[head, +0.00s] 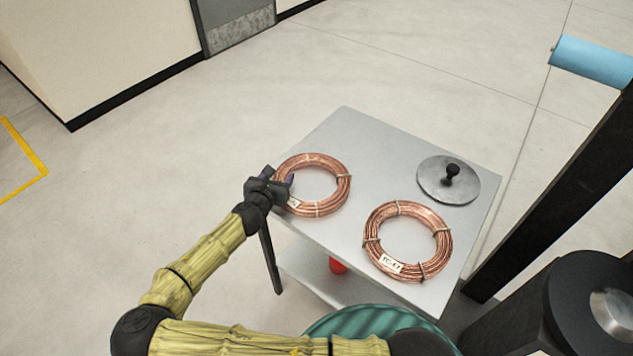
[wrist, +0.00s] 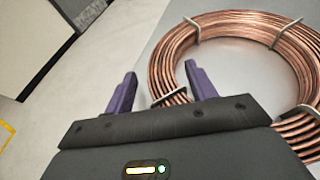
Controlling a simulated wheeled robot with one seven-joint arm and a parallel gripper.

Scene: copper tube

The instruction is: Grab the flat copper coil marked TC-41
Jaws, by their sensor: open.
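Two flat copper coils lie on a grey metal cart top. The left coil (head: 340,179) has a white tag (head: 294,203) partly hidden by my gripper; I cannot read its marking. The right coil (head: 445,238) has a tag (head: 390,264) that seems to read TC-47. My gripper (head: 280,177) is open at the left coil's left side. In the wrist view, the purple fingers (wrist: 160,72) stand either side of the coil's near rim (wrist: 158,77), one outside the ring and one over its hole. Whether they reach down around it is unclear.
A round metal lid with a black knob (head: 451,172) sits at the cart's right corner. The cart top (head: 350,130) is clear at the back. A red object (head: 337,265) shows on the lower shelf. A ribbed green thing (head: 355,320) stands near the cart's front.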

